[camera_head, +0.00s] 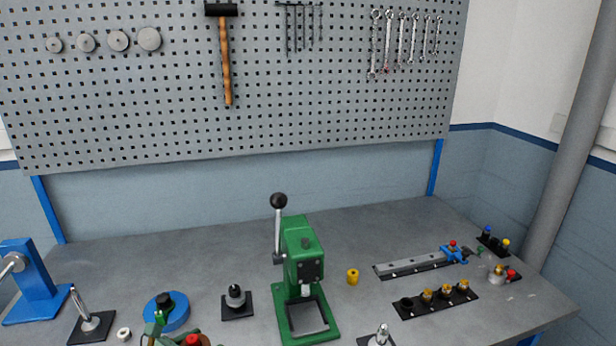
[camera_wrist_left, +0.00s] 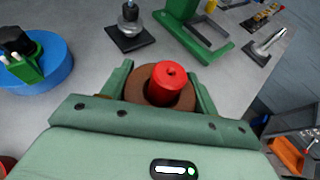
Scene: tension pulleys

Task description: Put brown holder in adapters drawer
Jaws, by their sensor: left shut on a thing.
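My left gripper (camera_wrist_left: 161,78) is shut on the brown holder (camera_wrist_left: 136,84), a round brown ring between its two green fingers. A red cylinder (camera_wrist_left: 171,83) with a small knob on top sits in the middle of the holder. In the head view my left gripper (camera_head: 172,336) shows only partly at the bottom edge, with the red top (camera_head: 192,340) beside it; the brown holder is hardly visible there. My right gripper is in neither view. No drawer can be clearly identified as the adapters drawer.
A blue round base (camera_head: 167,311), a black-based post (camera_head: 237,301) and a green press (camera_head: 304,278) stand on the grey workbench (camera_head: 380,230). An orange item (camera_wrist_left: 290,157) lies in a dark open compartment at lower right in the wrist view.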

